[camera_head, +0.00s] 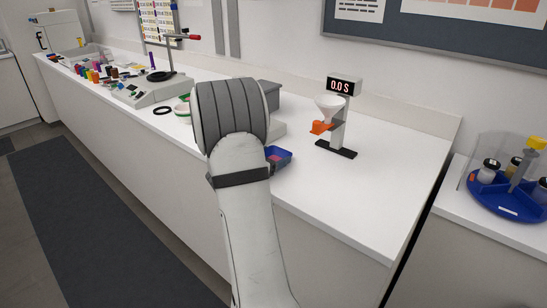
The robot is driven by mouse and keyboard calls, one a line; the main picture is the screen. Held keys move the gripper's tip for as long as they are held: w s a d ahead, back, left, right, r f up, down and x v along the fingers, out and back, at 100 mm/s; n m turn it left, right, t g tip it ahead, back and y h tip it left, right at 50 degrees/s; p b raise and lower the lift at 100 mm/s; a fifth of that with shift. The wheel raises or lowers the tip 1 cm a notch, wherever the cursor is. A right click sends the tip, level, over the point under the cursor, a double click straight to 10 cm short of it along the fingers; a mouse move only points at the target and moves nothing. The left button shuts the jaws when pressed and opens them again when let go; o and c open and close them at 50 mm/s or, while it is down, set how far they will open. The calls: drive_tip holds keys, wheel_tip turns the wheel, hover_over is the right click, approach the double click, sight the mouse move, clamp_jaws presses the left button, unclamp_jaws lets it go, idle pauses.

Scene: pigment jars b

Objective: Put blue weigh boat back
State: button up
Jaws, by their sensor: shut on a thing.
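The blue weigh boat (284,163) shows just right of my arm, at the front part of the white counter. Its left part is hidden behind my arm. A pinkish-red patch shows inside it. I cannot tell whether the boat rests on the counter or is held above it. My arm rises through the middle of the picture, and its thick grey joint covers what lies behind.
A grey box-shaped device (269,94) stands partly behind my arm. Several jars and a stirrer stand (155,88) fill the left counter. A blue carousel (508,205) sits far right. The front right counter is clear.

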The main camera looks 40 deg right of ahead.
drive_tip(key=o, duration=1)
